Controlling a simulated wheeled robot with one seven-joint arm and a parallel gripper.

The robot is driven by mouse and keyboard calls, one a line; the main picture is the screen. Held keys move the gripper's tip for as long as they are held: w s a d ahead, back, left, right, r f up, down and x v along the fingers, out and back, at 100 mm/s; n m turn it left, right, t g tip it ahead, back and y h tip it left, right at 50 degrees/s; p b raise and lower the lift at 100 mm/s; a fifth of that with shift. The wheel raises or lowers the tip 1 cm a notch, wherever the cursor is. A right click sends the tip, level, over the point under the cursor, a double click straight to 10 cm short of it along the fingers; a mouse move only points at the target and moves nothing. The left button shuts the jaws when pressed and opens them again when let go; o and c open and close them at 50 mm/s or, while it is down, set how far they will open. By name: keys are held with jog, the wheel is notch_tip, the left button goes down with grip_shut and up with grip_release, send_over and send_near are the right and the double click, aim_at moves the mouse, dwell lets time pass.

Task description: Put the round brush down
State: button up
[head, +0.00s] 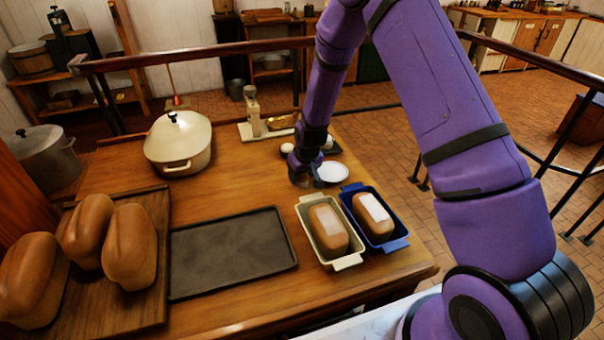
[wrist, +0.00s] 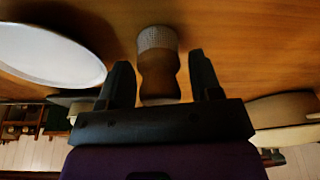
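The round brush (wrist: 157,42) shows in the wrist view, with a pale grey textured end and a brown waisted wooden handle. Its textured end is against the wooden tabletop, as far as I can tell. My gripper (wrist: 160,65) has its two dark fingers on either side of the handle, with a narrow gap visible on both sides. In the head view my gripper (head: 303,168) is low over the far right part of the table, beside a white plate (head: 332,172). I cannot clearly make out the brush there.
The table (head: 225,185) also holds a cream lidded pot (head: 178,145), a dark tray (head: 232,250), a board with loaves (head: 150,318), and a cream loaf tin (head: 354,262) and blue loaf tin (head: 401,243) near my arm. Bare wood lies left of my gripper.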

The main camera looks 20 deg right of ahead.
jog(key=shift+o, duration=0.3)
jog(key=shift+r, duration=0.1)
jog(key=s+d+r, duration=0.1)
jog(key=s+r, duration=0.4)
jog(key=r, duration=0.6)
jog(key=s+d+r+m+t, duration=0.15)
jog(key=s+r, duration=0.35)
jog(key=r, duration=0.6)
jog(key=s+d+r+n+g, duration=0.1)
jog(key=s+r, duration=0.4)
jog(key=r, duration=0.5)
jog(key=s+d+r+m+t, duration=0.1)
jog(key=s+r, duration=0.3)
jog(key=s, duration=0.7)
jog(key=s+d+r+m, duration=0.1)
jog(key=s+r, duration=0.4)
jog(key=s, duration=0.7)
jog(key=shift+d+t+h, duration=0.3)
jog(key=shift+d+t, duration=0.05)
jog(key=shift+d, duration=0.4)
jog(key=shift+w+r, duration=0.1)
jog(key=shift+r, duration=0.05)
jog(key=shift+c, duration=0.2)
